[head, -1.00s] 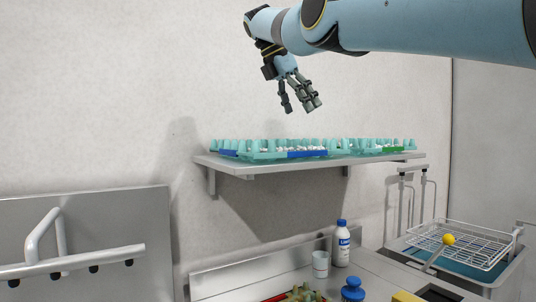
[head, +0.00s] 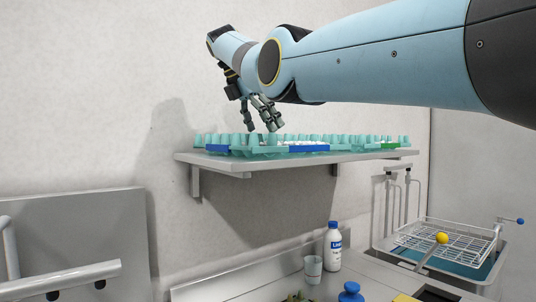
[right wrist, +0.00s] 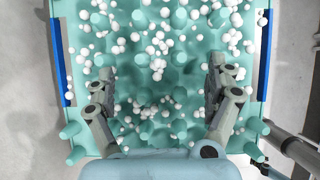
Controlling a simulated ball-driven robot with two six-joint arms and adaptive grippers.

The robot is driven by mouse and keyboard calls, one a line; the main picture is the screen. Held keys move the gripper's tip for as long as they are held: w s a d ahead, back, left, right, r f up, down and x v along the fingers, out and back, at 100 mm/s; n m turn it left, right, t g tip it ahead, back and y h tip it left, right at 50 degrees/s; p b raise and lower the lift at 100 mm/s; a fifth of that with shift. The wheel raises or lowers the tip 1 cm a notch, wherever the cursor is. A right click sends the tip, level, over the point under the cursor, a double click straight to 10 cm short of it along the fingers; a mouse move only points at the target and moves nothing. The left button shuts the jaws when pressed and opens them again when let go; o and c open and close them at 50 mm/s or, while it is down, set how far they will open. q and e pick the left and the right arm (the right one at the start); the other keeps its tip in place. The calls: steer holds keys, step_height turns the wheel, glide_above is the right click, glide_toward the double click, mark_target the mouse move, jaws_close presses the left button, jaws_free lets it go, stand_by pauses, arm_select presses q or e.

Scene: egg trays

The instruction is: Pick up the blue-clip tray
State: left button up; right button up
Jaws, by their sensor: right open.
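The blue-clip tray (head: 258,150) is a teal egg tray with pegs, lying on a wall shelf. Its blue clips show at the right (head: 309,149) and left (head: 217,148) in the head view. In the right wrist view the tray (right wrist: 186,62) fills the middle, with a blue clip along each side and many small white balls scattered in it. My right gripper (head: 262,127) is just above the tray, fingers pointing down. It is open and empty; its fingers (right wrist: 160,72) are spread apart over the tray. Whether they touch it is unclear. My left gripper is out of view.
A green-clip tray (head: 390,146) sits beside it on the shelf (head: 240,166). On the counter below are a white bottle (head: 333,248), a cup (head: 313,268) and a blue-topped item (head: 350,292). A wire rack (head: 450,240) stands over a sink at the right.

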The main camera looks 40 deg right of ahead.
steer(key=x, duration=0.3)
steer(key=shift+s+d+f, duration=0.1)
steer(key=shift+d+f, duration=0.15)
steer(key=shift+d, duration=0.05)
steer(key=shift+a, duration=0.15)
steer(key=shift+c, duration=0.3)
steer(key=shift+r, duration=0.1)
steer(key=c, duration=1.1)
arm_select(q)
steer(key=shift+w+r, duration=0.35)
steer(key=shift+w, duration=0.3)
arm_select(e)
steer(key=shift+c, duration=1)
